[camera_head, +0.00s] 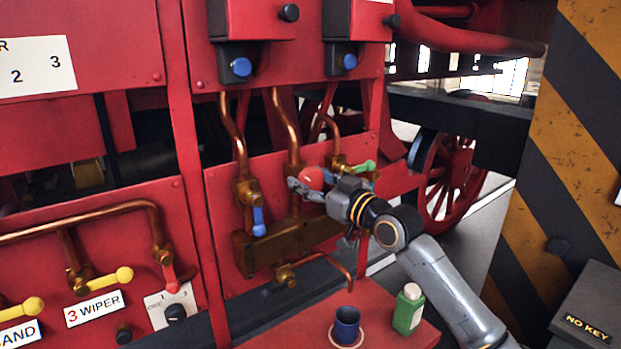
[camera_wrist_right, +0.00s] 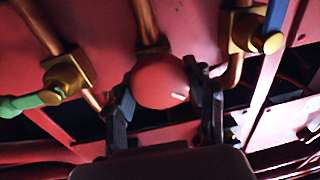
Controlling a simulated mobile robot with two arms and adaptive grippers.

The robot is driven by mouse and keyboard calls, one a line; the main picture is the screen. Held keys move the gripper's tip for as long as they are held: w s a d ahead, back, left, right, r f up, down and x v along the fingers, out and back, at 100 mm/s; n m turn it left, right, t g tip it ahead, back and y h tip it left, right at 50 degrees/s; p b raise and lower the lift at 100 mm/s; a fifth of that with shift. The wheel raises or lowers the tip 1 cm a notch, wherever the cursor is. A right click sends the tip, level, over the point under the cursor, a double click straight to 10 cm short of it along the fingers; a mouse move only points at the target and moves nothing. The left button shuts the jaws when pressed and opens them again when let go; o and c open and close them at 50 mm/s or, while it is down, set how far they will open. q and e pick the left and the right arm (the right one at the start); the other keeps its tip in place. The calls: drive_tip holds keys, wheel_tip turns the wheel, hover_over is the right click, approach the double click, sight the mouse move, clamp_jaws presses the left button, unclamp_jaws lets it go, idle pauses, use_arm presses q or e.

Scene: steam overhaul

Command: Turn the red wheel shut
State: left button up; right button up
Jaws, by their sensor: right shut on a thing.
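The red wheel (camera_head: 312,178) sits at the middle copper pipe on the red engine panel, above a brass block (camera_head: 290,240). In the right wrist view the red wheel (camera_wrist_right: 160,82) is a round red disc with a small white mark near its lower right edge. My right gripper (camera_head: 308,190) reaches in from the right and is shut on the red wheel. In the right wrist view its two dark fingers (camera_wrist_right: 163,95) stand on either side of the wheel. The wheel's mounting behind it is mostly hidden. My left gripper is in neither view.
A blue-handled valve (camera_head: 258,222) is left of the wheel, and a green-handled valve (camera_head: 362,167) is close by on the right. Below, a red shelf (camera_head: 385,318) bears a blue cup (camera_head: 347,326) and a green bottle (camera_head: 408,310). A striped post (camera_head: 560,140) stands right.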

drive_tip(key=m+p, duration=0.1)
drive_tip(key=m, duration=0.4)
drive_tip(key=shift+r+t+p, duration=0.1)
drive_tip(key=shift+t+p, duration=0.3)
drive_tip(key=shift+d+m+t+h+p, duration=0.1)
drive_tip(key=shift+m+t+h+p, duration=0.3)
drive_tip(key=shift+m+p, duration=1.8)
drive_tip(key=shift+m+b, duration=0.7)
drive_tip(key=shift+m, duration=0.1)
drive_tip(key=o, duration=1.2)
drive_tip(key=shift+w, duration=0.1)
drive_tip(key=shift+c, duration=0.2)
drive_tip(key=v, duration=1.2)
